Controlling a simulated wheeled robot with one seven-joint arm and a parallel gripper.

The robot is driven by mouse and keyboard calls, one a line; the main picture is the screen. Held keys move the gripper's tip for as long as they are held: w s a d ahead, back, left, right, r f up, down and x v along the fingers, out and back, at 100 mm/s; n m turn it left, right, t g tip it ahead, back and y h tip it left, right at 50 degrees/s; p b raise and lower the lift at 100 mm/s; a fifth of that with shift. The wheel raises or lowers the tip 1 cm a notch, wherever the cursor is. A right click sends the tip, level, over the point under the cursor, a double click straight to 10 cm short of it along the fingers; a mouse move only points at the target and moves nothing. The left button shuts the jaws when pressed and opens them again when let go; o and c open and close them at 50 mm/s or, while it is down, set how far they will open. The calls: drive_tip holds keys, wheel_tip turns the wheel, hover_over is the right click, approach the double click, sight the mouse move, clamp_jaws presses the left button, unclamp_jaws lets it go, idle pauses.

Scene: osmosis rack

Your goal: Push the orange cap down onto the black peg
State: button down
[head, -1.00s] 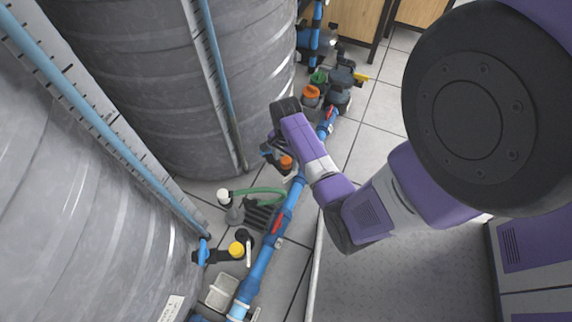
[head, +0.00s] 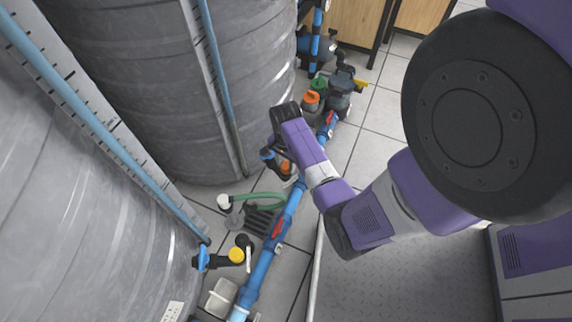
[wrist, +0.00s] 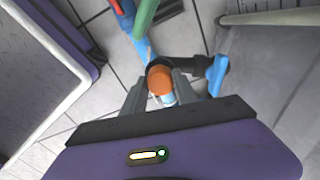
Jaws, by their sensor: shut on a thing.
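The orange cap (wrist: 159,79) sits between the fingertips of my gripper (wrist: 160,82) in the wrist view, with a finger on either side. My gripper is shut on it. A black pipe fitting (wrist: 189,66) is right beside and behind the cap. In the head view the cap (head: 286,167) shows low beside my wrist, close to the blue pipe. The peg itself is hidden under the cap and fingers, so I cannot tell how far the cap is seated.
A blue pipe (head: 262,265) runs along the floor, with a green hose (head: 262,198) and a yellow-capped valve (head: 236,255) near it. Large grey tanks (head: 150,90) stand at left. Another orange-capped fitting (head: 312,97) is farther back.

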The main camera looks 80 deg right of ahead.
sight(286, 165)
wheel_tip(286, 165, up, 20)
drive_tip(key=p, duration=0.8)
drive_tip(key=shift+f, duration=0.2)
